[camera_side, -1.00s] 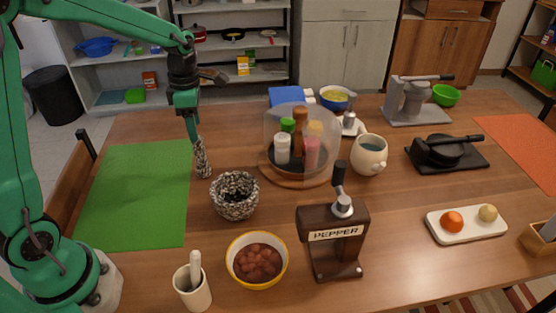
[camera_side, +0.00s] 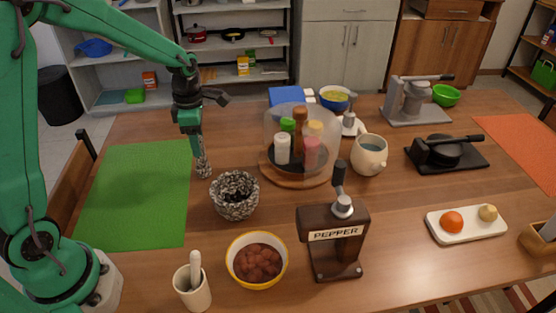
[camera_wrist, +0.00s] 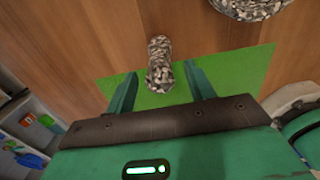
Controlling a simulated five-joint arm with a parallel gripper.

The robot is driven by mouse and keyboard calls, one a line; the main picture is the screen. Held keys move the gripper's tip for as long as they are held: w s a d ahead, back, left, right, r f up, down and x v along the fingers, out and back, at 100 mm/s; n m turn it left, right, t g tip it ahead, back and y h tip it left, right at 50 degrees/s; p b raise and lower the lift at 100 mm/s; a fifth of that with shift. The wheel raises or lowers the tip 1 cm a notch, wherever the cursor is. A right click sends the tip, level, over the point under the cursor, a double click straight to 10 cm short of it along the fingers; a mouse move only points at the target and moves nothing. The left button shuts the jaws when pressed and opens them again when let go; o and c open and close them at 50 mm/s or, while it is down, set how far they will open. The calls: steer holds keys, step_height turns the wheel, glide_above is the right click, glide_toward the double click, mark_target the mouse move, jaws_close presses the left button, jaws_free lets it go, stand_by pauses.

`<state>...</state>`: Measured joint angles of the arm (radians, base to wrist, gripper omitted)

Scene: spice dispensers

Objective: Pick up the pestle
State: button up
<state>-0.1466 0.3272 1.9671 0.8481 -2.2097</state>
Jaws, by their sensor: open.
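The pestle (camera_side: 203,168) is grey speckled stone and stands roughly upright beside the right edge of the green mat, left of the matching speckled mortar (camera_side: 234,204). My gripper (camera_side: 198,153) points down over it, and its fingers hide the pestle's upper part in the side view. In the wrist view the pestle (camera_wrist: 159,62) lies between the two open green fingers of my gripper (camera_wrist: 160,80), with a gap showing on each side. Part of the mortar (camera_wrist: 248,8) shows at the top right there.
The green mat (camera_side: 135,195) lies flat and bare at left. A bowl of red food (camera_side: 257,262), a white cup with a stick in it (camera_side: 192,290) and a brown pepper mill (camera_side: 335,240) stand in front. A round covered spice stand (camera_side: 297,180) is to the right.

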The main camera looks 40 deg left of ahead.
steer(key=shift+f, duration=1.45)
steer(key=shift+c, duration=0.4)
steer(key=c, duration=1)
